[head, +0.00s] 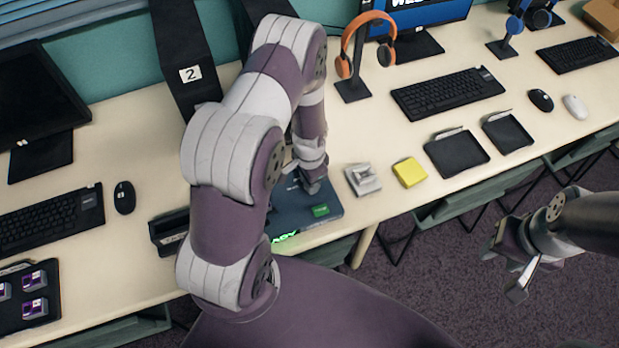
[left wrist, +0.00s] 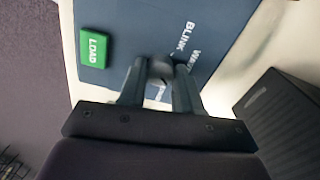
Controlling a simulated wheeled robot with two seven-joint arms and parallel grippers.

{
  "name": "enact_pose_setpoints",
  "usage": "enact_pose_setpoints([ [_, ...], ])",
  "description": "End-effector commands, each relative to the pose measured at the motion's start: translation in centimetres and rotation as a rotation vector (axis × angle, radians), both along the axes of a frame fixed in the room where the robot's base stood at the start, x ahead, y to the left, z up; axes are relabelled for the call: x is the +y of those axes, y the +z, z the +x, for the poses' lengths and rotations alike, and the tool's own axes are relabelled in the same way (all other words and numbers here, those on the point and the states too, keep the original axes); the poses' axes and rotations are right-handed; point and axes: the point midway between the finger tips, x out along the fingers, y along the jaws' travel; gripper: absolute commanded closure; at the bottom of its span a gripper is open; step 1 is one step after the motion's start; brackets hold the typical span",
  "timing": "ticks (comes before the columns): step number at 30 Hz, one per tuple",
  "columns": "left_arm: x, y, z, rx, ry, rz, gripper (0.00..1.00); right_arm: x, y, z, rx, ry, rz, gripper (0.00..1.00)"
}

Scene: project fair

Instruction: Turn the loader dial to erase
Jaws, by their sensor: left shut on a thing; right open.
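The loader (head: 336,205) is a dark blue box at the table's front edge, partly hidden behind my left arm. A green LOAD button (left wrist: 95,47) sits on its top; it also shows in the head view (head: 320,210). Green lit text (head: 285,236), partly covered, shows on its front. The dial (left wrist: 163,66) is dark and round, between the fingers of my left gripper (left wrist: 160,78), which is shut on it. BLINK and another partly covered word are printed beside it. ERASE is not readable, and the dial's pointing is hidden. My right gripper (head: 519,270) is open and empty, over the floor.
Right of the loader are a grey metal piece (head: 363,180), a yellow block (head: 409,172) and two black trays (head: 456,152). A black holder (head: 169,232) stands to its left. Keyboards, mice, monitors and headphones (head: 368,45) stand farther off.

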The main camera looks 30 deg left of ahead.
Motion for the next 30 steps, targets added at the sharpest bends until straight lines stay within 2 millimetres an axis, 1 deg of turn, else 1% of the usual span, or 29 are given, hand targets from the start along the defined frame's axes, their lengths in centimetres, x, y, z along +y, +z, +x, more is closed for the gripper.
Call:
enact_pose_setpoints([
  [6, -0.01, 0.04, 0.01, 0.000, -0.192, 0.000, 0.97, 0.00, 0.32, 0.00, 0.000, 0.000, 0.000, 0.57],
  [15, -0.01, 0.00, 0.02, -0.001, -0.406, 0.001, 0.97, 0.00, 0.55, 0.00, 0.000, 0.000, 0.000, 0.57],
  [21, -0.02, -0.02, 0.01, 0.000, -0.492, 0.000, 0.97, 0.00, 0.62, 0.00, 0.000, 0.000, 0.000, 0.57],
  [30, -0.02, -0.05, 0.00, 0.000, -0.542, 0.000, 0.97, 0.00, 0.66, 0.00, 0.000, 0.000, 0.000, 0.57],
])
